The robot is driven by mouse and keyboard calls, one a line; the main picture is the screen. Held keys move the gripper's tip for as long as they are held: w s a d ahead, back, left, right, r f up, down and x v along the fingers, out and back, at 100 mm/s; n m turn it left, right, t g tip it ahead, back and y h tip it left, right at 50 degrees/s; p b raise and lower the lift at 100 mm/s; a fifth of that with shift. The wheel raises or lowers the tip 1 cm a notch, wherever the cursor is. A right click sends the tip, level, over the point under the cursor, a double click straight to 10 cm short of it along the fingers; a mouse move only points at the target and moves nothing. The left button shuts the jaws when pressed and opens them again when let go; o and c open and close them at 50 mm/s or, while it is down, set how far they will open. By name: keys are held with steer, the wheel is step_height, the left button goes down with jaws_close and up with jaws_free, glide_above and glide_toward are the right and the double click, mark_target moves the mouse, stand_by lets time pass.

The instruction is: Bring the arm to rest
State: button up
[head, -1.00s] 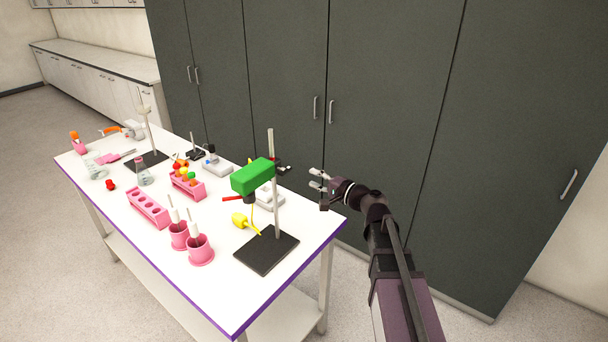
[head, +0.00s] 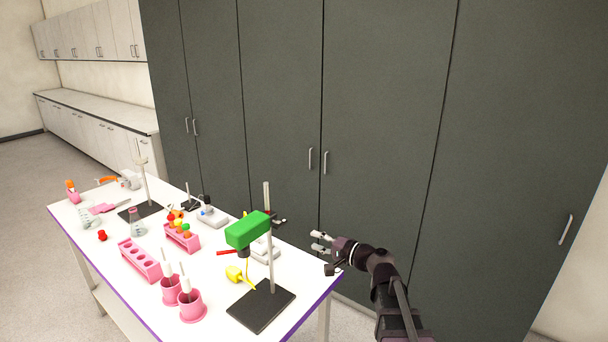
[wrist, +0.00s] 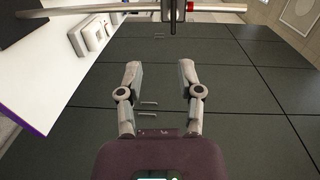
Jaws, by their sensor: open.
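My gripper (head: 318,243) is at the right end of the lab table in the head view, apart from the table and in front of the dark cabinets. In the wrist view its two fingers (wrist: 162,75) are spread wide with nothing between them. My arm reaches up from the lower right of the head view, bent at the wrist.
The white table (head: 130,295) carries a green block (head: 247,230) on a black-based stand, pink racks (head: 140,260), pink cups and glassware. Tall dark cabinets (head: 380,110) with handles stand behind. In the wrist view a rod (wrist: 100,10) crosses above the fingers.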

steer(key=s+d+f+n+g+h, duration=0.25)
steer(key=s+f+g+h, duration=0.2)
steer(key=s+f, duration=0.3)
steer(key=s+d+f+n+g+h, duration=0.2)
steer(key=s+f+n+g+h, duration=0.25)
steer(key=s+f, duration=0.35)
steer(key=s+d+f+g+h, duration=0.1)
steer(key=s+d+f+h, duration=0.1)
steer(key=d+h, duration=0.3)
steer(key=shift+s+d+f+b, duration=0.3)
steer(key=shift+s+d+b, duration=0.1)
steer(key=shift+s+d, duration=0.5)
